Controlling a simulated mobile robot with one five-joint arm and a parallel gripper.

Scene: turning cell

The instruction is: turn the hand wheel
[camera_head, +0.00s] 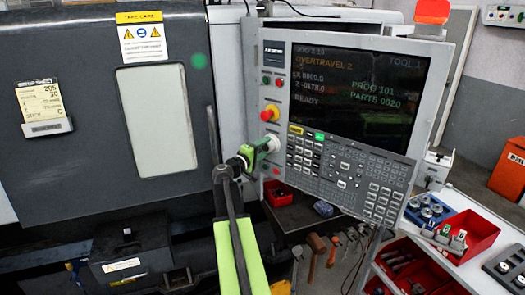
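A pale round knob, which looks like the hand wheel (272,142), sits on the left strip of the machine's control panel (440,75). It is below the red emergency button (270,113) with its yellow base. My gripper (263,147), with green parts, is at the left side of the knob and overlaps it in the view. The fingers are small and partly hidden, so I cannot tell whether they touch the knob or are closed on it. The panel screen (345,100) shows OVERTRAVEL Z, a negative Z value and READY.
The grey machine door (90,110) with a window and a vertical handle (213,135) stands left of my arm. A keypad (340,170) is right of the knob. A tool cart with red bins (473,232) stands at lower right. Hammers (316,243) hang below the panel.

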